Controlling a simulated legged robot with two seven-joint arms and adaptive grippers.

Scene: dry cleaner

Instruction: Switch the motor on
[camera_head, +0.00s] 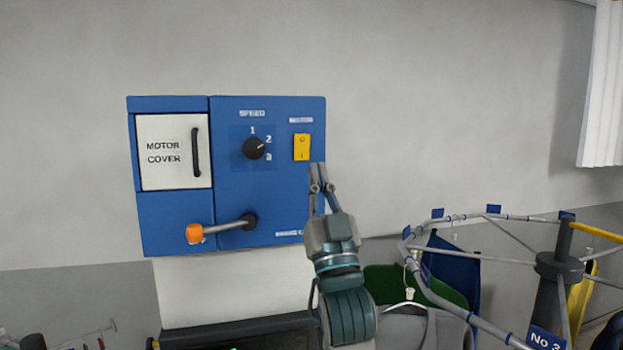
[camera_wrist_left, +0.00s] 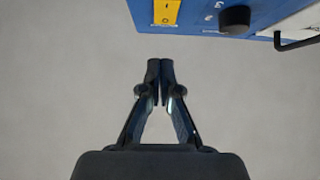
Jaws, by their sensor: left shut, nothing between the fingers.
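The blue control panel (camera_head: 230,190) is on the wall. A yellow rocker switch (camera_head: 302,147) sits at its upper right, marked with a circle above and a line below. The switch also shows at the top of the left wrist view (camera_wrist_left: 166,12). My left gripper (camera_head: 317,168) is shut and empty, its fingertips just below and right of the switch in the head view. In the left wrist view its fingertips (camera_wrist_left: 160,66) meet, and a gap shows between them and the switch. My right gripper is not in view.
Left of the switch are a black speed knob (camera_head: 254,148), a white motor cover (camera_head: 174,152) with a black handle, and a lever with an orange grip (camera_head: 194,233). A garment conveyor rail (camera_head: 480,259) with hanging clothes is at the right. The wall above is clear.

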